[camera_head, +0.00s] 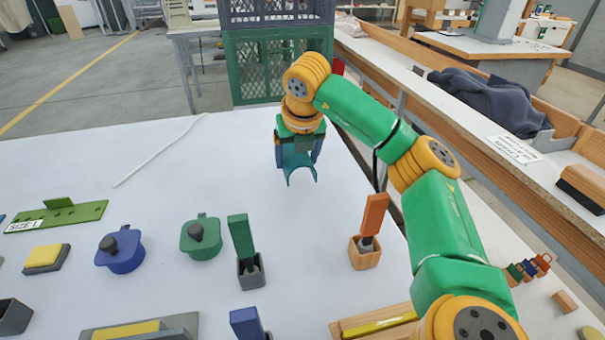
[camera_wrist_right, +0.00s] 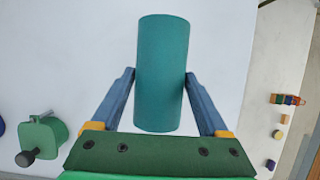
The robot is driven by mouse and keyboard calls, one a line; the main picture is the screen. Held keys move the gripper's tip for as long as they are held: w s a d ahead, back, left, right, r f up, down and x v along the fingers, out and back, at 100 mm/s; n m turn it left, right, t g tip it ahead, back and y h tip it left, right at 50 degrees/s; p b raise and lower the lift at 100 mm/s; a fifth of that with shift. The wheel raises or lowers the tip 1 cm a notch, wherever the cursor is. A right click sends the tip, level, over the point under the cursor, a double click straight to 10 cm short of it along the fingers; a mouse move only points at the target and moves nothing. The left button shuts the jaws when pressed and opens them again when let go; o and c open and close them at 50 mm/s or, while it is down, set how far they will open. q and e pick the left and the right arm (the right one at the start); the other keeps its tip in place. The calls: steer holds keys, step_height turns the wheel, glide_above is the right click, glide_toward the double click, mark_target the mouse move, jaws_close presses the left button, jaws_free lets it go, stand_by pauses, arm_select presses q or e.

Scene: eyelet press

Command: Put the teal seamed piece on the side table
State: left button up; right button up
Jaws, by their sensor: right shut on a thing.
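My left gripper is out of view.
On the main table (camera_head: 150,200) stand a green-handled tool (camera_head: 241,236) and an orange-handled tool (camera_head: 374,214) in holders, and blue (camera_head: 121,250) and green (camera_head: 201,238) lidded pieces. Small coloured pieces (camera_head: 528,268) occupy part of the right surface. A green crate (camera_head: 265,70) stands behind.

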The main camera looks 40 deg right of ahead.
mark_target(304, 156)
steer(key=f, duration=0.1)
steer(key=d+f, duration=0.1)
steer(key=f, duration=0.3)
steer(key=shift+w+d+f+b, duration=0.15)
steer(key=shift+w+d+b, duration=0.05)
steer(key=shift+d+b, duration=0.15)
steer(key=o, duration=1.2)
steer(key=p+v, duration=0.2)
steer(key=v, duration=1)
steer(key=shift+a, duration=0.1)
